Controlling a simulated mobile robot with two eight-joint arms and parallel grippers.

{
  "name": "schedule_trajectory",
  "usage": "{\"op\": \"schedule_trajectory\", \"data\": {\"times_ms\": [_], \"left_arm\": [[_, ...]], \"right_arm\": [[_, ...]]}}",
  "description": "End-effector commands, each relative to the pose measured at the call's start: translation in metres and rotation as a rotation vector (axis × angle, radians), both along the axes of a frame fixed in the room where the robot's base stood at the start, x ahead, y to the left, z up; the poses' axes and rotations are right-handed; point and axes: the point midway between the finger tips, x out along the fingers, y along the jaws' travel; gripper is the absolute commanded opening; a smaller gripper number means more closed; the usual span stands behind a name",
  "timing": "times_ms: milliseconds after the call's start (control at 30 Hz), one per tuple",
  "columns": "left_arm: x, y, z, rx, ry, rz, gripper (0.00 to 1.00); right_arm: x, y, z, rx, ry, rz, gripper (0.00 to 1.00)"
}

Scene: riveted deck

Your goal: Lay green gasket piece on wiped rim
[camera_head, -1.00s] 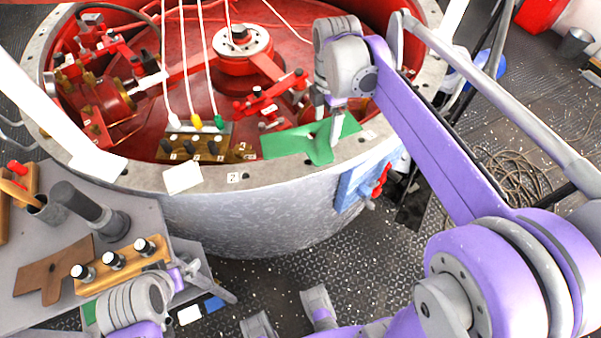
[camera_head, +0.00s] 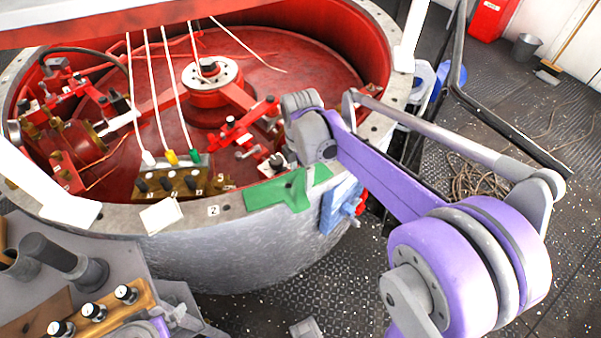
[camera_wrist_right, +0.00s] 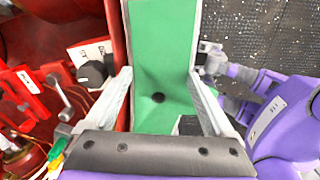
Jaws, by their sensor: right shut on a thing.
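The green gasket piece (camera_head: 268,194) is at the front right of the drum's grey rim (camera_head: 194,215), overlapping it in the head view. I cannot tell whether its whole underside touches the rim. My right gripper (camera_head: 301,178) is above it and shut on it. In the right wrist view the green piece (camera_wrist_right: 160,50) runs between the two fingers of my right gripper (camera_wrist_right: 160,85), with a dark round hole showing in it. Part of my left gripper (camera_head: 178,318) shows at the bottom left, beside the wooden block; its jaws are unclear.
Inside the red drum, a brass connector block (camera_head: 172,184) with white cables stands close behind the rim. A blue box (camera_head: 341,203) is on the drum's outside. A bench with a wooden block (camera_head: 92,318) is at lower left.

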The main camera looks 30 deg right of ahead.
Motion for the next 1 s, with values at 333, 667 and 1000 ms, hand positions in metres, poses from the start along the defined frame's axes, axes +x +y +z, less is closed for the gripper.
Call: {"op": "schedule_trajectory", "data": {"times_ms": [333, 667, 1000], "left_arm": [[0.0, 0.0, -0.002, 0.0, 0.001, 0.0, 1.0], [0.0, 0.0, -0.001, 0.0, 0.0, 0.0, 1.0], [0.001, 0.0, 0.006, 0.0, -0.002, 0.0, 1.0]], "right_arm": [[0.0, 0.0, -0.003, 0.0, 0.0, 0.0, 0.9], [0.0, 0.0, -0.002, 0.0, 0.001, 0.0, 1.0], [0.0, 0.0, 0.043, 0.0, 0.0, -0.001, 1.0]]}}
